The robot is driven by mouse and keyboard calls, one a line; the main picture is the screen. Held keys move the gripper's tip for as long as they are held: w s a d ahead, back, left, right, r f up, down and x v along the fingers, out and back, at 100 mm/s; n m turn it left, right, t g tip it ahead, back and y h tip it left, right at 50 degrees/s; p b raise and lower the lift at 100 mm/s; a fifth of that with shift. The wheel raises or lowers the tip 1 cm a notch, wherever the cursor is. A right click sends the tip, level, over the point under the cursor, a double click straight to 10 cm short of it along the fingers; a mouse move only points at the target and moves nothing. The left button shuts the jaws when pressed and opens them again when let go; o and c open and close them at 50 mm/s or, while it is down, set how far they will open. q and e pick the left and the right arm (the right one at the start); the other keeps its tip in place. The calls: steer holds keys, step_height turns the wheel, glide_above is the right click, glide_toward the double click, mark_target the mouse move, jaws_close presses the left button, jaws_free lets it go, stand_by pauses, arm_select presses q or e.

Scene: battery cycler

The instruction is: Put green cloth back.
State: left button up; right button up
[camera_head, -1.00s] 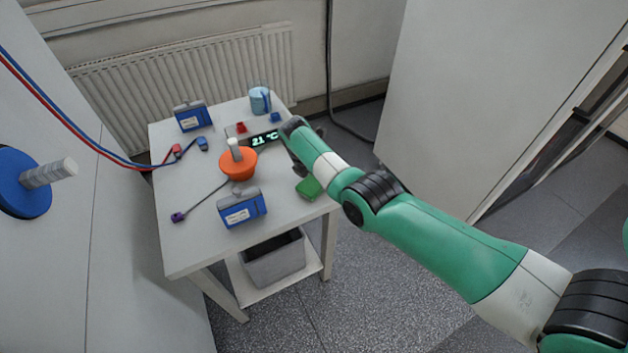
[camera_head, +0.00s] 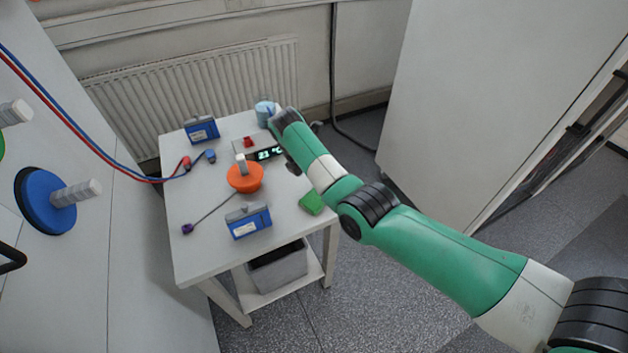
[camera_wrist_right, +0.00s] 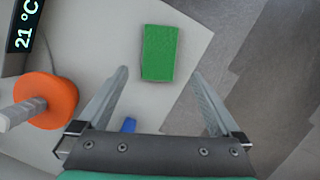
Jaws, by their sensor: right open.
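The green cloth (camera_head: 312,203) is a small folded rectangle lying flat at the right edge of the white table (camera_head: 196,252). In the right wrist view the cloth (camera_wrist_right: 159,53) lies beyond the fingertips, roughly midway between them and apart from them. My right gripper (camera_wrist_right: 160,76) is open and empty. In the head view my right arm reaches over the table's right side, and its forearm hides most of the gripper. My left gripper is not in view.
An orange disc with a grey handle (camera_head: 245,178) stands mid-table, near a temperature display (camera_head: 268,153). Blue boxes (camera_head: 248,222) (camera_head: 201,129), a light blue cup (camera_head: 265,111) and cables share the table. A grey bin (camera_head: 277,268) sits on the lower shelf.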

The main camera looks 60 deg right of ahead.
steer(key=shift+a+r, duration=0.2)
steer(key=shift+r, duration=0.5)
